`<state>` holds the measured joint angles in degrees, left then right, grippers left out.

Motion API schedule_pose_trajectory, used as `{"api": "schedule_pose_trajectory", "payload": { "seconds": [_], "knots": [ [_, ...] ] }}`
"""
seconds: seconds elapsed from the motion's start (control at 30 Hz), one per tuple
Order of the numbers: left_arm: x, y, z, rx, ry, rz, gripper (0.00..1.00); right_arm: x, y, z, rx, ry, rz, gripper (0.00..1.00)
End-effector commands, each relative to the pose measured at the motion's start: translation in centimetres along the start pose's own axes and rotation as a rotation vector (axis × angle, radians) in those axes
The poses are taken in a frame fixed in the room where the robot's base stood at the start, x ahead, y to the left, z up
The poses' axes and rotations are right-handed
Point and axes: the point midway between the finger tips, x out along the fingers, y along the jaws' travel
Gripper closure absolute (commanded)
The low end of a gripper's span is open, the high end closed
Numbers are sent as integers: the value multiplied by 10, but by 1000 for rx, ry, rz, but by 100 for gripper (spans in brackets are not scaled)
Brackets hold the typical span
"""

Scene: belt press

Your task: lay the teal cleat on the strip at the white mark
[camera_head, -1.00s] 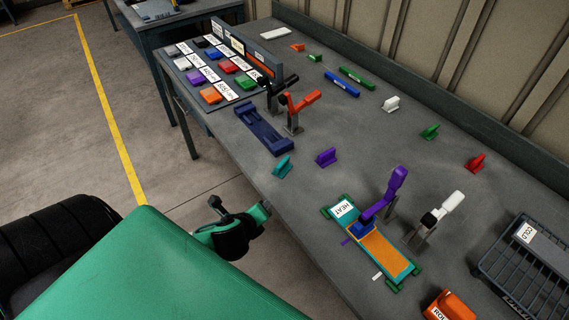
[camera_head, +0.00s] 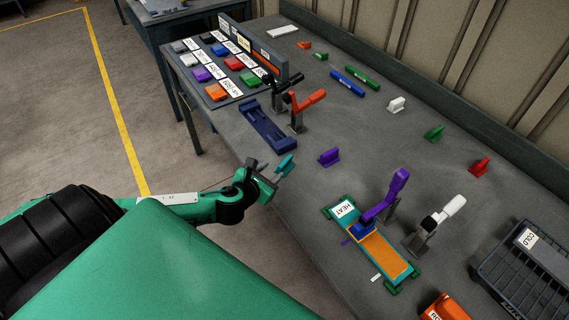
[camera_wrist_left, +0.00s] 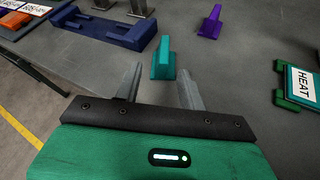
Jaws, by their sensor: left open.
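The teal cleat (camera_head: 287,163) stands on the table near its left edge; the left wrist view shows it upright (camera_wrist_left: 163,62), just beyond the fingertips. My left gripper (camera_head: 272,176) is open and empty at the table edge, with its fingers (camera_wrist_left: 160,88) pointing at the cleat but apart from it. The orange strip (camera_head: 382,254) lies in a teal bed with green feet and a HEAT label (camera_head: 344,208). A small white mark (camera_head: 376,278) shows beside the strip's near side, a purple one (camera_head: 346,241) further up. My right gripper is not in view.
A purple clamp (camera_head: 385,200) reaches over the strip; a white-handled clamp (camera_head: 435,225) stands right of it. A purple cleat (camera_head: 329,157) stands right of the teal one. A navy fixture (camera_head: 268,130) lies behind. A COLD rack (camera_head: 528,265) is at right.

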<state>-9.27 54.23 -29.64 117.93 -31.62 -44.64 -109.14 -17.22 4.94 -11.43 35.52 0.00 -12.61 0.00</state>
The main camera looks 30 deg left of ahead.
Motion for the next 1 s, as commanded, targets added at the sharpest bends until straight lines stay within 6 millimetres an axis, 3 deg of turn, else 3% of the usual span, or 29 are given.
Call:
{"api": "schedule_pose_trajectory", "payload": {
  "seconds": [0.13,0.47,0.7,1.0],
  "knots": [
    [24,0,2,-3,-1,1,59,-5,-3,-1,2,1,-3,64],
    [48,-2,4,-4,-1,0,59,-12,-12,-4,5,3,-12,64],
    [80,-5,7,-5,1,0,59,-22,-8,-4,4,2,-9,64],
    [91,-6,5,-2,1,-1,59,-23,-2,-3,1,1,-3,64]
  ]
}}
